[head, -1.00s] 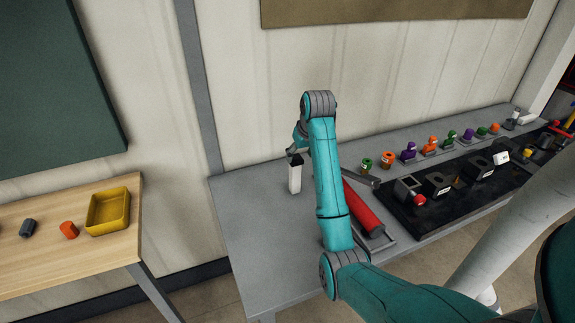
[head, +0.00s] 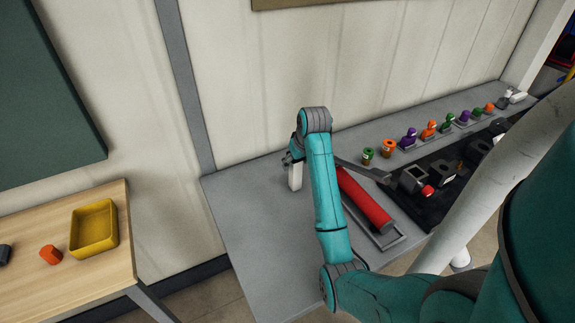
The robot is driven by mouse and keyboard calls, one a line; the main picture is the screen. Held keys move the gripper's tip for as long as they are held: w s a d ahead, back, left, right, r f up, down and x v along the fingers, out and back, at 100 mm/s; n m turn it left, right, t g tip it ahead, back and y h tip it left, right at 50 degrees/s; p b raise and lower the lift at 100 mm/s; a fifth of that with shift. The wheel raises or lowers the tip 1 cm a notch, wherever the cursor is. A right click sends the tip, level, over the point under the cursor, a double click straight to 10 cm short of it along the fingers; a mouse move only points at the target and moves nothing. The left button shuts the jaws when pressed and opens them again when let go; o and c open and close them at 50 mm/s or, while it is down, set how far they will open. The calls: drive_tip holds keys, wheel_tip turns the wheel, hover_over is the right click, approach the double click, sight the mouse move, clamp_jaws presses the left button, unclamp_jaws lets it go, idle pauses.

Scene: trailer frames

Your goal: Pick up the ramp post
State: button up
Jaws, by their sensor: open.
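A white upright post (head: 295,178), which I take to be the ramp post, stands on the grey bench (head: 235,215) near its left end. My gripper (head: 291,161) is open at the upper part of the post, which hides behind the gripper and wrist. I cannot tell whether the fingers touch the post or lie on both sides of it.
Right of my arm, a red cylinder (head: 364,198) lies on a grey metal frame. Several small coloured pieces, such as an orange one (head: 389,147), line the back of the bench. A yellow tray (head: 94,229) sits on the wooden table. The bench's left front is clear.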

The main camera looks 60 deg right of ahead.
drive_tip(key=shift+w+d+f, duration=0.1)
drive_tip(key=shift+f, duration=0.35)
clamp_jaws()
drive_tip(key=shift+r, duration=0.2)
